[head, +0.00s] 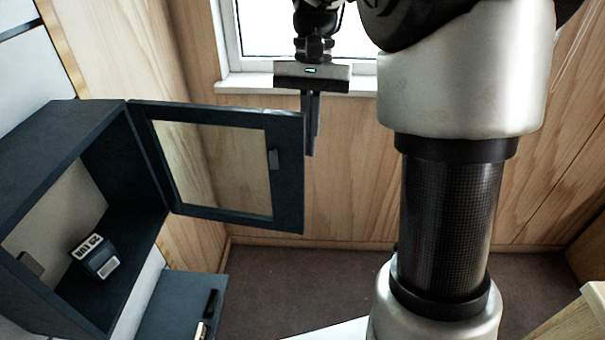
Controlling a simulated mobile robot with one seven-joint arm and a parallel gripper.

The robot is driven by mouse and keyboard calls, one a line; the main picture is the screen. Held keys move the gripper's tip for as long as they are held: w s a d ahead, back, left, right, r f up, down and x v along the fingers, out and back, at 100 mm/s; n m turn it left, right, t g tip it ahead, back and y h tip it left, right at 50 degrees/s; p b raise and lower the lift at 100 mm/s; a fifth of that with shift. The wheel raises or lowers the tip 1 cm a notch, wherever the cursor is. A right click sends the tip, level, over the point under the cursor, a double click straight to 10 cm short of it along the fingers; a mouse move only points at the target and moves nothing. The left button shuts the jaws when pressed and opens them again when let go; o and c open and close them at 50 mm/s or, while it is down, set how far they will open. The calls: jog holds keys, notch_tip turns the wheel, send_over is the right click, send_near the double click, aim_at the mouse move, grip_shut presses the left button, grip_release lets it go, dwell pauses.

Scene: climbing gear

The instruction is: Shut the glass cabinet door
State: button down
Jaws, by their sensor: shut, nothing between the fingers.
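The glass cabinet door (290,205) has a dark blue frame around a clear pane and stands wide open, hinged at the right side of the dark cabinet (75,130) in the head view. A small dark handle (274,160) sits on the door near its free edge. My gripper (312,152) hangs fingers down with its fingers together and empty, right beside the door's free upper edge. I cannot tell whether the fingers touch the door. The cabinet's inside is open to view.
A small dark box with white lettering (97,258) stands inside the cabinet. Below is a dark blue panel or drawer (170,300) with a black handle. A window (260,35) and wood-panelled wall lie behind. A light wood piece (580,320) is at lower right. Dark floor (290,280) shows below the door.

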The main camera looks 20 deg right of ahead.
aim_at(304, 174)
jog(key=s+f, duration=0.1)
jog(key=s+a+f, duration=0.1)
jog(key=s, duration=0.1)
jog(key=s+a+f, duration=0.1)
jog(key=f, duration=0.1)
jog(key=shift+s+a+b, duration=0.1)
jog(key=shift+s+b, duration=0.2)
jog(key=shift+b, duration=0.1)
